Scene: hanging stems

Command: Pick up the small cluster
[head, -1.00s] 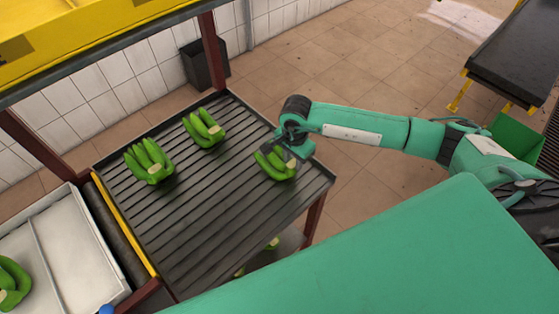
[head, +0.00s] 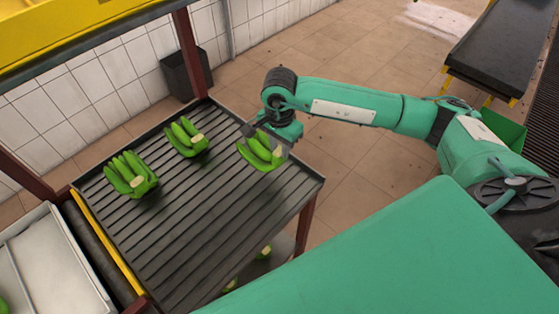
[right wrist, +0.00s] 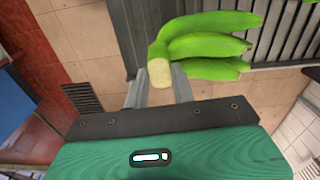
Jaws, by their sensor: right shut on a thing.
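The small cluster (head: 262,152) is a bunch of a few green bananas at the right side of the ridged dark table. My right gripper (head: 272,140) is shut on it; the cluster looks raised a little above the table. In the right wrist view, the cluster (right wrist: 205,45) hangs out beyond the fingers, with its pale cut crown (right wrist: 160,73) at my right gripper's fingertips (right wrist: 158,88). Two other green clusters sit on the table, one at the left (head: 131,174) and one at the back (head: 185,137). My left gripper does not show.
The ridged table (head: 205,225) has a raised rim and bare room in its middle and front. A white tray (head: 45,262) adjoins it at the left beyond a yellow edge. A dark bin (head: 187,75) stands behind. Some green fruit (head: 264,252) shows below the table.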

